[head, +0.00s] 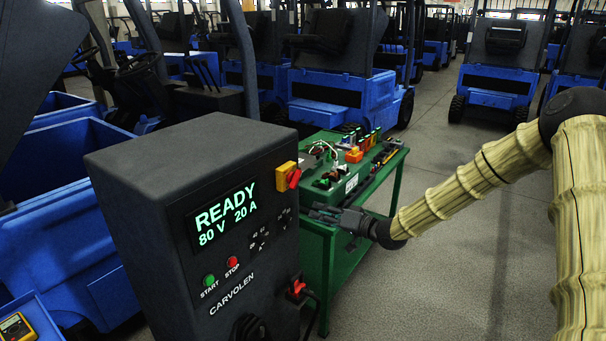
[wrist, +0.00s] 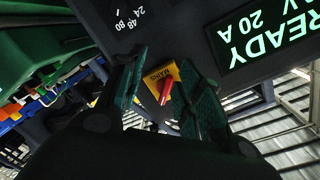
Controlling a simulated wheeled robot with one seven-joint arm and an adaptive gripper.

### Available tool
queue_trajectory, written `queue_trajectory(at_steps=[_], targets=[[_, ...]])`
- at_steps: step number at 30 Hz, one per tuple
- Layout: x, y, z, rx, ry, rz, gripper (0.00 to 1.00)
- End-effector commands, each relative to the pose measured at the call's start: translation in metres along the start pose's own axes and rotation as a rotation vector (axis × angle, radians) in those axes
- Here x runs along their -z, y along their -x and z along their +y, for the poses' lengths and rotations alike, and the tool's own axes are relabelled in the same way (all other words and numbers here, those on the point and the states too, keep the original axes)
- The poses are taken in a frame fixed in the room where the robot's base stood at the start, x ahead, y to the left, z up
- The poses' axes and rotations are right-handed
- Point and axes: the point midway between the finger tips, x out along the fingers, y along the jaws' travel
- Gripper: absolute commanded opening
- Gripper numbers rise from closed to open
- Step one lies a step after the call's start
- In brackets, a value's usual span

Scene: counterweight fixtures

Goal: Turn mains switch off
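The mains switch (head: 287,176) is a red rotary handle on a yellow plate, at the upper right of the dark charger's front panel. In the wrist view the red handle of the mains switch (wrist: 165,91) shows between my two fingers, on a yellow plate lettered MAINS. The charger (head: 135,170) has a lit display (head: 226,214) reading READY, 80 V 20 A. My gripper (head: 325,214) is open, with its fingers pointing toward the panel. In the wrist view the fingers (wrist: 165,95) stand apart on either side of the handle. Whether they touch it, I cannot tell.
A green START button (head: 209,280) and a red STOP button (head: 232,263) sit lower on the panel. A red connector (head: 297,288) with a cable is below. A green bench (head: 345,190) with tools and wiring stands behind my gripper. Blue forklifts (head: 335,95) stand behind.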

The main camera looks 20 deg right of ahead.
Motion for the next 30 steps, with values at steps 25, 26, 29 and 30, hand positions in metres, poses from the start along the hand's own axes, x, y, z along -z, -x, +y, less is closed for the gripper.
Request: queue_trajectory(at_steps=[25,26,29,30], targets=[[0.080,-0.041,-0.030,0.087,0.033,0.058,0.36],[0.081,-0.045,-0.030,0.087,0.034,0.058,0.36],[0.081,-0.057,-0.031,0.087,0.034,0.058,0.36],[0.081,-0.062,-0.032,0.088,0.034,0.058,0.36]])
